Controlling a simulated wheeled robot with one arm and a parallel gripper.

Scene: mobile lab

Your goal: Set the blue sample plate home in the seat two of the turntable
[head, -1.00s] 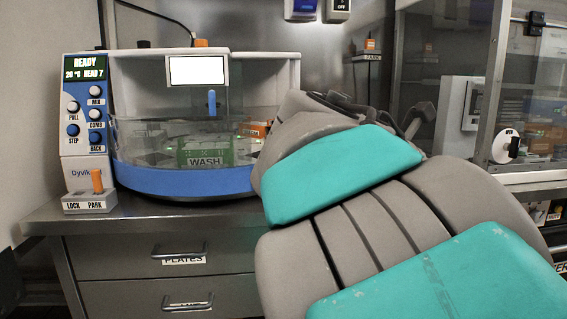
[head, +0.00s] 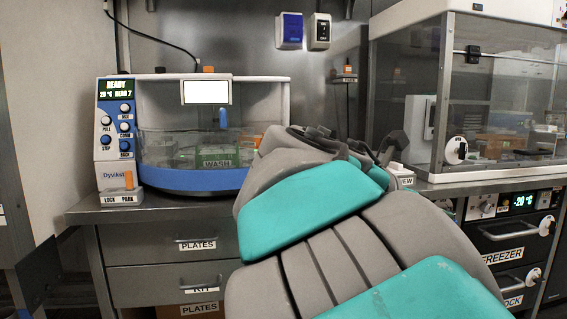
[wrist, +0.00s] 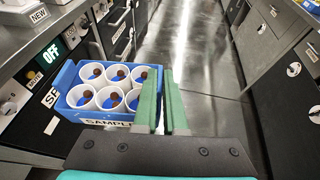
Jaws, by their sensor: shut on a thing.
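The blue sample plate (wrist: 68,98) shows in the wrist view, with several white cups in it and a SAMPLE label on its near side. My gripper (wrist: 167,98) has green fingers shut on the plate's right edge, and the plate hangs clear of the floor. In the head view my arm hides the gripper and plate. The turntable machine (head: 190,181) stands on the bench at the left, with a clear curved front and a blue base. Its screen reads READY. A green WASH block (head: 217,157) is inside. Seat two cannot be made out.
A LOCK/PARK switch (head: 122,197) with an orange lever stands before the machine. Drawers labelled PLATES (head: 190,244) are below. A glass cabinet (head: 490,90) stands at right above a freezer (head: 505,240). In the wrist view, a clear floor aisle (wrist: 190,50) runs between cabinets.

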